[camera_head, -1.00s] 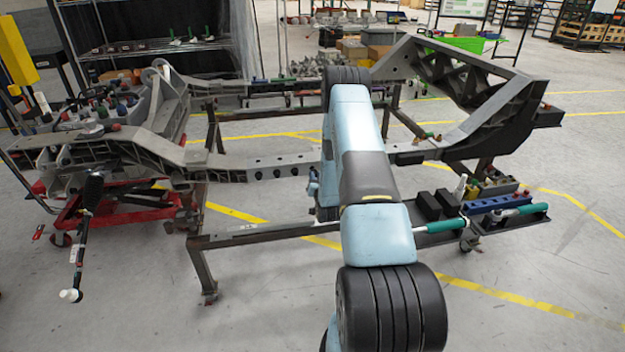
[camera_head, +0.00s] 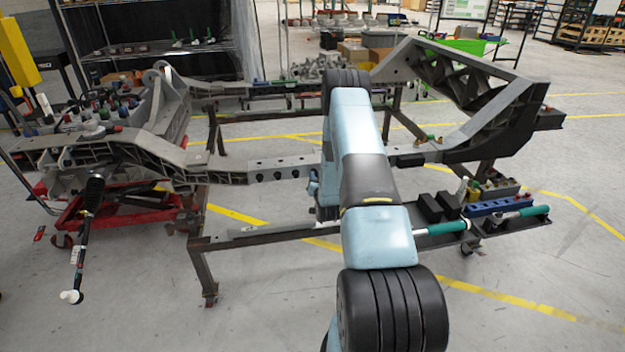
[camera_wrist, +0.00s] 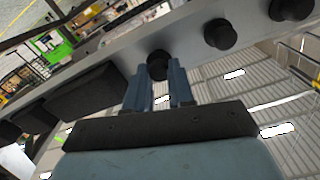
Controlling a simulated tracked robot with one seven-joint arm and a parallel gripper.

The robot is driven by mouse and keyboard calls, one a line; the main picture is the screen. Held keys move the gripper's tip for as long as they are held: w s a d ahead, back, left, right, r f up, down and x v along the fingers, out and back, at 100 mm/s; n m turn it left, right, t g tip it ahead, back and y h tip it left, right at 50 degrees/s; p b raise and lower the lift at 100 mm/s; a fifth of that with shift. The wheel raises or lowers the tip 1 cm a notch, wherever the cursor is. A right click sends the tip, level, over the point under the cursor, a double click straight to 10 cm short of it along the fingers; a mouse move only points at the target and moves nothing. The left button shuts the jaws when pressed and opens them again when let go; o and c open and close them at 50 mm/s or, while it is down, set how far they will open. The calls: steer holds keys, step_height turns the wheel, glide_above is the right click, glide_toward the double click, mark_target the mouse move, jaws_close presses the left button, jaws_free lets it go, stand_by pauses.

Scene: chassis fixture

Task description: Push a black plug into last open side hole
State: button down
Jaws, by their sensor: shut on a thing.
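In the wrist view my gripper (camera_wrist: 160,80) is shut on a black plug (camera_wrist: 158,64), whose round head shows between the two blue-grey fingertips. The plug is against the side face of the grey chassis rail (camera_wrist: 185,38); how deep it sits in a hole cannot be told. Two more black plugs, one (camera_wrist: 220,34) nearer and one (camera_wrist: 290,9) farther off, stand out of the same rail to the upper right. In the head view the rail (camera_head: 240,177) shows several dark round spots along its side left of my arm. My arm hides most of my gripper and the held plug there.
Black blocks (camera_wrist: 85,97) stand along the rail to the left in the wrist view. In the head view a lower frame bar (camera_head: 270,233) runs beneath the rail. A tool tray (camera_head: 535,222) with a green-handled tool is at the right. Open floor lies in front.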

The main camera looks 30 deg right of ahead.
steer(key=shift+w+d, duration=0.2)
steer(key=shift+w, duration=0.4)
stand_by(0.3)
steer(key=c, duration=0.9)
jaws_free()
steer(key=shift+s, duration=0.1)
steer(key=shift+v, duration=4.6)
steer(key=shift+r, duration=0.1)
